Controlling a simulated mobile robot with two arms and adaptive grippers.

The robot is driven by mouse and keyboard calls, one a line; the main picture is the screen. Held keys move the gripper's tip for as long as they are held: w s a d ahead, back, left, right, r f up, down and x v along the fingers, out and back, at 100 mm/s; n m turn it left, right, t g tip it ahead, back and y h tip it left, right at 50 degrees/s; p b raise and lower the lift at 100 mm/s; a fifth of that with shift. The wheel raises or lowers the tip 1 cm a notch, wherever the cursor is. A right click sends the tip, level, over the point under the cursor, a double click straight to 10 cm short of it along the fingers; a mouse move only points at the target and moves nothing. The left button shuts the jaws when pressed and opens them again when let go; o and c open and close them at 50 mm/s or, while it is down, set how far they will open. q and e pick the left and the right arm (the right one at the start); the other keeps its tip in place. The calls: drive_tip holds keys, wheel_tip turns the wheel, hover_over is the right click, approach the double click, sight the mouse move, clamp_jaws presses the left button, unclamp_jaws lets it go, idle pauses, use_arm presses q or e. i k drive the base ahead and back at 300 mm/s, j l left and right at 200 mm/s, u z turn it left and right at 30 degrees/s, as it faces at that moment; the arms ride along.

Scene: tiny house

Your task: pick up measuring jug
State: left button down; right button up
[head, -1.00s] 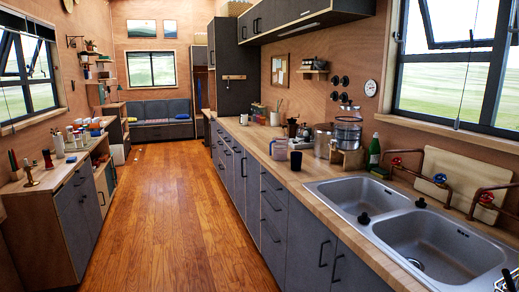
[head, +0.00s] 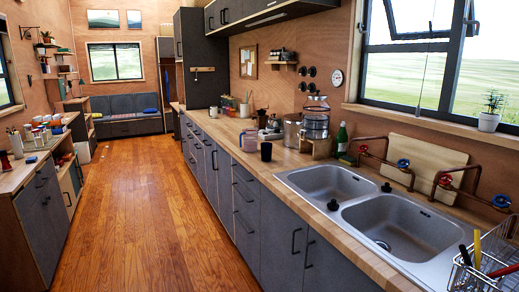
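A clear, pinkish jug (head: 249,141), which looks like the measuring jug, stands upright on the long wooden counter (head: 222,128), left of the sink. A small dark mug (head: 266,151) stands close to its right and nearer to me. The jug is small in the picture, so any markings on it cannot be made out. Neither of my grippers is in the head view.
Behind the jug stand a moka pot (head: 262,118), a steel pot (head: 293,130) and a glass dispenser (head: 316,118). A green bottle (head: 341,138) is near the double sink (head: 400,225). A dish rack (head: 480,270) is at lower right. The wooden floor (head: 145,210) is clear.

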sight(251, 135)
drive_tip(key=i+j+z, duration=0.1)
drive_tip(key=i+z, duration=0.15)
drive_tip(key=z, duration=0.2)
drive_tip(key=i+j+z, duration=0.15)
drive_tip(key=z, duration=0.3)
drive_tip(key=i, duration=0.05)
